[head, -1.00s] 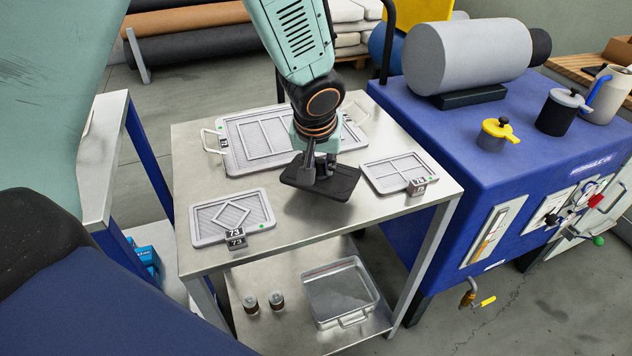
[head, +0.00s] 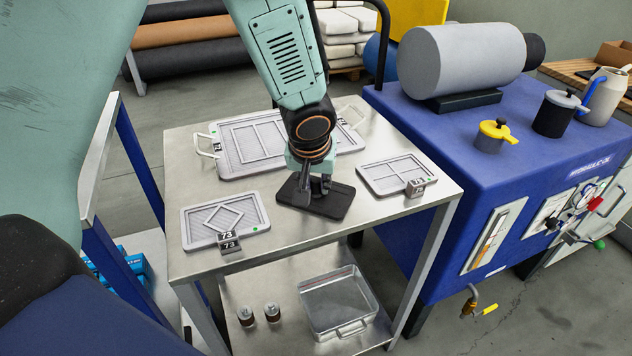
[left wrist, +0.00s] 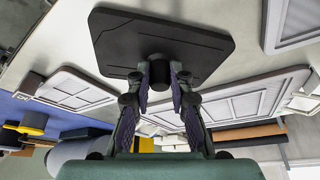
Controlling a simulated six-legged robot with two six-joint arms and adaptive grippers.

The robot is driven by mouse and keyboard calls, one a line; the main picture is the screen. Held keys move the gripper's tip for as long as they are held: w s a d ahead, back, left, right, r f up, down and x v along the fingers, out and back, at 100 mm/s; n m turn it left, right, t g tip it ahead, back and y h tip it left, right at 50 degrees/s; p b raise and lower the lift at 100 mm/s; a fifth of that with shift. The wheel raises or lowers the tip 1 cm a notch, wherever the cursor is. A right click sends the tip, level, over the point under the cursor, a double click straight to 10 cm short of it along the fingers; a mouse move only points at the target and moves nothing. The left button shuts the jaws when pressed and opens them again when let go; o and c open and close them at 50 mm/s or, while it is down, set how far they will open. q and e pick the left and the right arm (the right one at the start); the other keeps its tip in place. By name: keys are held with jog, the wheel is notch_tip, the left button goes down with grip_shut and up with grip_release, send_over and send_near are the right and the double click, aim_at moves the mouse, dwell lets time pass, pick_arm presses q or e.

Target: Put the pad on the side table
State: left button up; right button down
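The pad (head: 335,204) is a flat black rectangle with a small knob. It lies level on, or just above, the middle of the steel side table (head: 300,236); I cannot tell if it touches. My left gripper (head: 315,187) is upright over it, with its fingers down at the knob. In the left wrist view, the gripper (left wrist: 160,76) has its two fingers closed around the knob of the pad (left wrist: 203,48). My right gripper is not in view.
Grey framed trays sit around the pad: one with a diamond (head: 226,221), one at right (head: 396,176), a large one behind (head: 238,150). The lower shelf holds a metal pan (head: 340,302) and two small jars. A blue machine (head: 440,150) stands close at right.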

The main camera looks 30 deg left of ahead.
pick_arm(q)
jog(key=o, duration=0.3)
jog(key=shift+w+d, duration=0.1)
jog(key=shift+o, duration=0.7)
jog(key=shift+d, duration=0.2)
jog(key=shift+a+r, duration=0.1)
jog(key=shift+a, duration=0.15)
jog(key=shift+r+p, duration=0.15)
jog(key=shift+p, duration=0.25)
jog(key=p+v, duration=0.7)
jog(key=v, duration=0.5)
jog(key=shift+d, duration=0.2)
